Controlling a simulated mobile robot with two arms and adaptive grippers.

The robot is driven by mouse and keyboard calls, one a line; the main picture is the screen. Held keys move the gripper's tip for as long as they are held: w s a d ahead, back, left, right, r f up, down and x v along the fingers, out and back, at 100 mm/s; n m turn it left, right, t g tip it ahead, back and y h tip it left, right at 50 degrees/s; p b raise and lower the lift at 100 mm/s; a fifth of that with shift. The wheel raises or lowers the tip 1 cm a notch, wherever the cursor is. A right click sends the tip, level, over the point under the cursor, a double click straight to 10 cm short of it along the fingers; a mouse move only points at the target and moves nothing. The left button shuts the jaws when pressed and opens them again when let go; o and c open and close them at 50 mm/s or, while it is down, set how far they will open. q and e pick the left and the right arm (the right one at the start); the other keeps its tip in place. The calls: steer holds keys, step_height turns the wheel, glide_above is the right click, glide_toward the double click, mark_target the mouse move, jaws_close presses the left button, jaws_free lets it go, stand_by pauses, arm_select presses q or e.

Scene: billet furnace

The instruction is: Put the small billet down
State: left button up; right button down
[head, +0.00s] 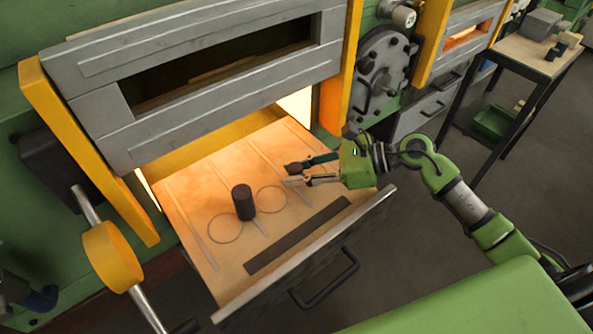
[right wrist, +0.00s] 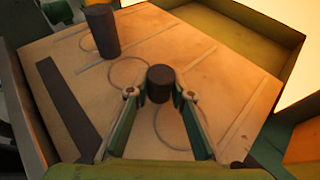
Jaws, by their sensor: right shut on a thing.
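My right gripper (head: 290,175) is shut on the small billet (head: 293,168), a short dark cylinder. In the right wrist view the small billet (right wrist: 160,84) sits upright between the fingertips (right wrist: 160,95), over the pulled-out tray (head: 200,190). Whether its base touches the tray I cannot tell. A taller dark billet (head: 243,203) stands upright on the tray, left of my gripper, between two outlined circles (head: 271,199) (head: 226,228). It also shows at the upper left of the right wrist view (right wrist: 102,30). My left gripper is not in view.
The furnace's grey front (head: 190,70) rises behind the tray. A dark strip (head: 298,237) lies near the tray's front edge, which carries a handle (head: 325,280). A side table (head: 535,55) stands at the upper right. Much of the tray is bare.

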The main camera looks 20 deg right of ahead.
steer(key=shift+f, duration=0.4)
steer(key=shift+f+b, duration=0.25)
steer(key=shift+b, duration=0.05)
steer(key=c, duration=1.8)
jaws_free()
steer(key=shift+r, duration=0.1)
steer(key=shift+r, duration=0.1)
steer(key=shift+d, duration=0.15)
steer(key=b+v, duration=0.2)
steer(key=v, duration=0.8)
steer(key=shift+s, duration=0.1)
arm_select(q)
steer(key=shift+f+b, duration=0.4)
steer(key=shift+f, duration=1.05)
arm_select(e)
steer(key=shift+v, duration=0.9)
